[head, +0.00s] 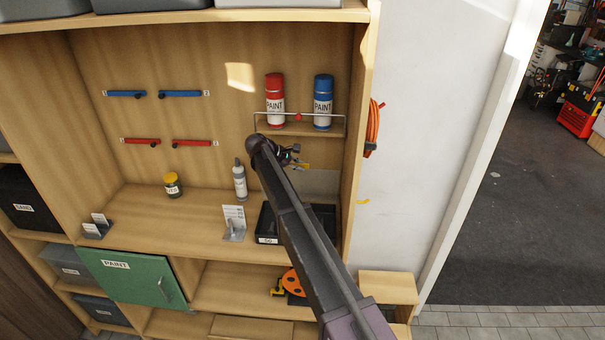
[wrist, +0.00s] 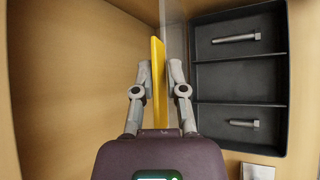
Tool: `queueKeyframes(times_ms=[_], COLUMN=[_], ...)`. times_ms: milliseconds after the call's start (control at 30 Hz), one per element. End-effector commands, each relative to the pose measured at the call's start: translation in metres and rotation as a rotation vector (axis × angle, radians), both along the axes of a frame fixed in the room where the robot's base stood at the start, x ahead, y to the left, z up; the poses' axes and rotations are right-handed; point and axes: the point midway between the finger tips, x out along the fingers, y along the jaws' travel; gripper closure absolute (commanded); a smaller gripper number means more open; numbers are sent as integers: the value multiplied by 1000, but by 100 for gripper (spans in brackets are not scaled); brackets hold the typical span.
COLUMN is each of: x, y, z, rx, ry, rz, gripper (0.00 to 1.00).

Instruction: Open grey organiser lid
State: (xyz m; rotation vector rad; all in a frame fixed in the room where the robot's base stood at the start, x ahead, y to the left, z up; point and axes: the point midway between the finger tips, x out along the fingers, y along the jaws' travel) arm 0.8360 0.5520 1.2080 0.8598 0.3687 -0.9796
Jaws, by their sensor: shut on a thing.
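The organiser (head: 265,222) is a dark tray on the workbench shelf at the right, partly hidden behind my arm in the head view. The wrist view shows its open compartments (wrist: 240,75), with a bolt in each of two. Its see-through grey lid (wrist: 174,25) appears nearly edge-on along the tray's side in the wrist view. In the head view the lid (head: 321,182) stands raised behind the tray. My gripper (wrist: 160,75) is shut on the yellow tab (wrist: 158,55) at the lid's edge. In the head view my gripper (head: 294,157) is above the tray, under the paint shelf.
A red paint can (head: 274,98) and a blue paint can (head: 323,101) stand on a railed shelf just above my gripper. A grey bottle (head: 240,180) and a card holder (head: 234,224) stand left of the tray. The cabinet's side wall is close at right.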

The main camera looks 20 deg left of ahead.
Motion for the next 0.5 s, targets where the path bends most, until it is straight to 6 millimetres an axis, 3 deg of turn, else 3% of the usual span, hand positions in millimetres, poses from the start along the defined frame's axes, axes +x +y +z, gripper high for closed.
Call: queueKeyframes(times_ms=[33,200,500], x=[12,36,57], y=[11,18,26], z=[4,6,5], rx=[6,6,8], ry=[-3,-5,-6], rz=[6,6,9], gripper=[100,100,100])
